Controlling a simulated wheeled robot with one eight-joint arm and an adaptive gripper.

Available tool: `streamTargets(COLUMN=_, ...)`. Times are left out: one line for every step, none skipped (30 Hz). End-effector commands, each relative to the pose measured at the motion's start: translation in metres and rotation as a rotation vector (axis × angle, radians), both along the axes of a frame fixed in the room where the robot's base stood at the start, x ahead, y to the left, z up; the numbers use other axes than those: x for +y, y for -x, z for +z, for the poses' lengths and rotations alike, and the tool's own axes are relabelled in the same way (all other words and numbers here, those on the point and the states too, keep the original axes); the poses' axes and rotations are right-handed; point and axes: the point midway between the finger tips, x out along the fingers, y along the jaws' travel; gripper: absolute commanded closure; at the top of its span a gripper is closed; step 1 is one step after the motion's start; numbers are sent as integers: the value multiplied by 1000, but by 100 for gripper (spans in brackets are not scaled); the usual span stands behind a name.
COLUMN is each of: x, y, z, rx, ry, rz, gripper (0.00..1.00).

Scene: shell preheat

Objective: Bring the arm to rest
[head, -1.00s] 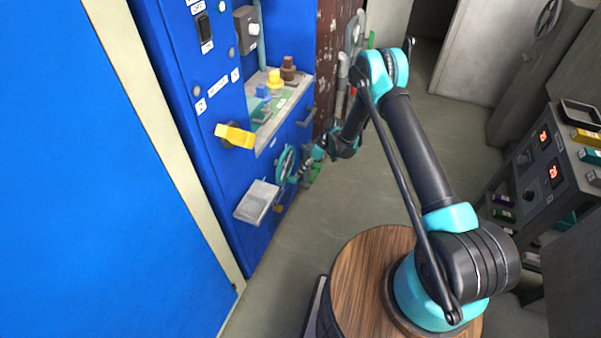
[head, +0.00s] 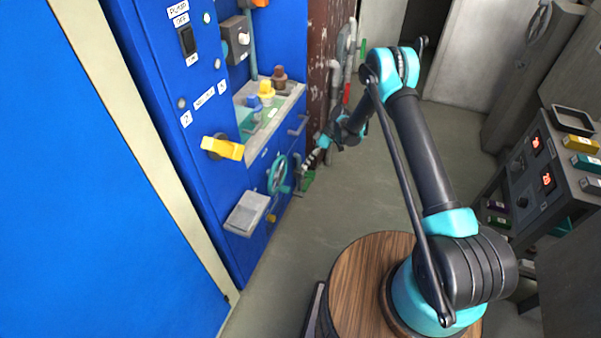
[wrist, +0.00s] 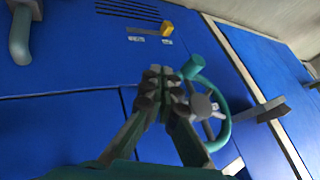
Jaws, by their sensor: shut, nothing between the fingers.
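My gripper (wrist: 165,82) is shut and empty in the wrist view, its two fingertips together. In the head view my gripper (head: 309,160) is small, in front of the blue cabinet, to the right of the teal handwheel (head: 278,175). In the wrist view the handwheel (wrist: 226,125) shows just right of the fingers, partly behind them, with its knob handle upper left. I cannot tell from the wrist view how far apart they are; in the head view a small gap shows.
The blue cabinet (head: 165,120) carries a yellow lever (head: 222,149), a grey box ledge (head: 246,213) and a shelf with coloured knobs (head: 266,88). A console with red displays (head: 540,160) stands at right. The floor between (head: 400,170) is clear.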

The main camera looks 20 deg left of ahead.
Motion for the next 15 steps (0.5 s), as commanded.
streamTargets(x=-3, y=-3, z=5, rx=0, ry=0, rz=-1, gripper=100)
streamTargets(x=-4, y=-5, z=7, rx=0, ry=0, rz=-1, gripper=100)
streamTargets(x=-6, y=-7, z=9, rx=0, ry=0, rz=-1, gripper=100)
streamTargets(x=-7, y=-8, z=10, rx=0, ry=0, rz=0, gripper=100)
streamTargets(x=-7, y=-9, z=12, rx=0, ry=0, rz=0, gripper=100)
streamTargets(x=-8, y=-9, z=13, rx=0, ry=0, rz=0, gripper=100)
streamTargets(x=-8, y=-10, z=13, rx=0, ry=0, rz=0, gripper=100)
streamTargets(x=-8, y=-10, z=13, rx=0, ry=0, rz=0, gripper=100)
streamTargets(x=-9, y=-10, z=14, rx=0, ry=0, rz=0, gripper=100)
streamTargets(x=-9, y=-10, z=14, rx=0, ry=0, rz=0, gripper=100)
streamTargets(x=-9, y=-10, z=14, rx=0, ry=0, rz=-1, gripper=100)
streamTargets(x=-10, y=-11, z=16, rx=0, ry=3, rz=-5, gripper=100)
streamTargets(x=-11, y=-12, z=18, rx=-1, ry=6, rz=-10, gripper=100)
streamTargets(x=-13, y=-13, z=22, rx=-3, ry=10, rz=-19, gripper=100)
streamTargets(x=-17, y=-14, z=28, rx=-5, ry=18, rz=-35, gripper=100)
